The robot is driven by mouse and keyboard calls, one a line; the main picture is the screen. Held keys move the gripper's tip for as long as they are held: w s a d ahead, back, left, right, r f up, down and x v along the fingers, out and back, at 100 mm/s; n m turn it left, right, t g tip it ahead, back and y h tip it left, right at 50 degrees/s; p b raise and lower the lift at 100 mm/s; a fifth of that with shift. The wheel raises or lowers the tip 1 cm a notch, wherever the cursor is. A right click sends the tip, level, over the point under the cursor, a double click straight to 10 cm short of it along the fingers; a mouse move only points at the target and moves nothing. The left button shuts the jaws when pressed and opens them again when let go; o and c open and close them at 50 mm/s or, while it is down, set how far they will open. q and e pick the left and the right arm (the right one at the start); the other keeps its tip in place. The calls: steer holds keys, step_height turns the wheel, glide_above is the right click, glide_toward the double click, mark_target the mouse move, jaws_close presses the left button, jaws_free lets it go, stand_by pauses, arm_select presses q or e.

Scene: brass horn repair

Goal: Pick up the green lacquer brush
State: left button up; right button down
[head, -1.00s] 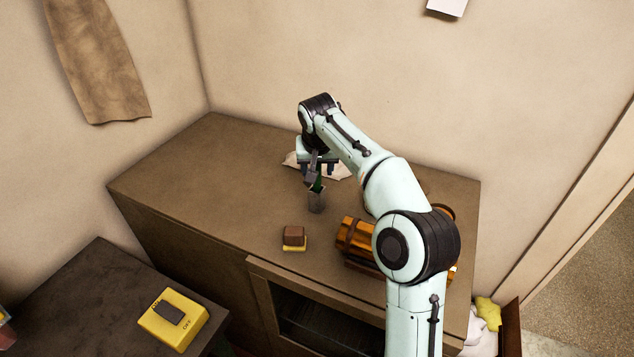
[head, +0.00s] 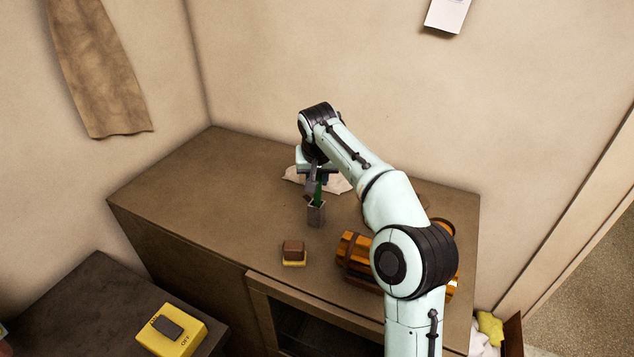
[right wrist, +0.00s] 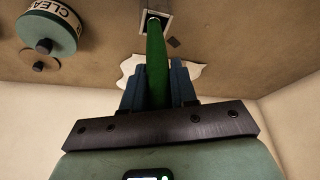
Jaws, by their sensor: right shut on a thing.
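The green lacquer brush (head: 319,190) stands upright at a small square metal holder (head: 316,214) on the brown cabinet top. In the right wrist view the brush (right wrist: 157,60) runs from between my blue fingers up to the mouth of the holder (right wrist: 154,20). I cannot tell how much of its lower end is inside. My right gripper (right wrist: 157,90) is shut on the brush; in the head view my own wrist partly hides the right gripper (head: 319,178). My left gripper is not in view.
A pale cloth (head: 334,184) lies behind the holder. A round labelled tin (right wrist: 50,30) shows in the right wrist view. A yellow box (head: 171,331) stands on the dark table.

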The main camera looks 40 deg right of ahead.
step_height(320, 180, up, 8)
steer(key=shift+w+f, duration=0.1)
steer(key=shift+w, duration=0.05)
steer(key=shift+r, duration=0.3)
stand_by(0.3)
stand_by(0.8)
